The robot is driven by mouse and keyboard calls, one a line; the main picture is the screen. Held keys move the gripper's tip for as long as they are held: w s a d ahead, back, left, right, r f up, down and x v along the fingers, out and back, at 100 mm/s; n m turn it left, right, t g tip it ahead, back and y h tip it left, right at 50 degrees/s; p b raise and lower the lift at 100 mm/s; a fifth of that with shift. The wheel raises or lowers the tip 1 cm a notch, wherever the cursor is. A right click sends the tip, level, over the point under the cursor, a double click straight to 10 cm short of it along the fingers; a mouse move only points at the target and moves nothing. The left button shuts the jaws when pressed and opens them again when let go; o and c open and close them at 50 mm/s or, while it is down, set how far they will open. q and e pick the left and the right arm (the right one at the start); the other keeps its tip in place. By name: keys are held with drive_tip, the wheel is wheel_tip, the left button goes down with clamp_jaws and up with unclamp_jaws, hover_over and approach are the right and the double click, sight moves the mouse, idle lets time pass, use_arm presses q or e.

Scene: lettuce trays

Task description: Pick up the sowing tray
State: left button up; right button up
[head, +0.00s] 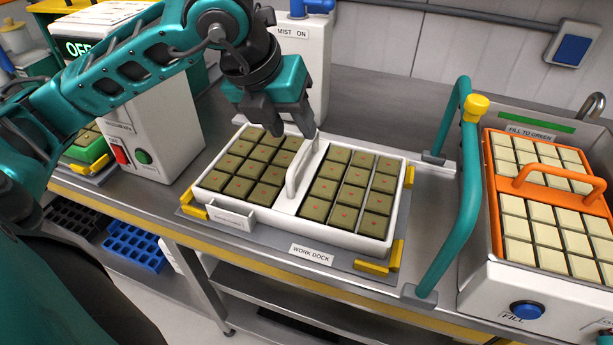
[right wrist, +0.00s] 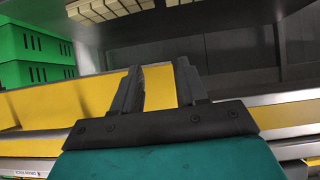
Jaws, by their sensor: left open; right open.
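The sowing tray (head: 284,205) is a white tray with several brown-green plugs in two blocks and a white handle (head: 301,170) across its middle. It sits on the work dock (head: 345,262) between yellow corner guides. My left gripper (head: 296,140) is above the tray at the far end of the handle, pointing down and open. I cannot tell whether the handle lies between its fingers. My right gripper (right wrist: 160,88) shows in the right wrist view, open and empty, facing a yellow surface. The tray is not seen there.
A teal rail (head: 458,190) with a yellow knob stands right of the dock. Beyond it is an orange-handled tray (head: 497,205) of pale plugs in a fill basin. A white machine (head: 160,120) stands left. Green crates (right wrist: 35,58) show in the right wrist view.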

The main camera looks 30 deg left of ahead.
sight(303, 147)
use_arm(q)
drive_tip(key=x, duration=0.8)
drive_tip(key=shift+w+a+f, duration=0.15)
drive_tip(key=shift+a+f, duration=0.1)
drive_tip(key=shift+f+b, duration=0.2)
drive_tip(key=shift+b, duration=0.45)
idle(0.3)
clamp_jaws()
drive_tip(key=shift+r, duration=0.1)
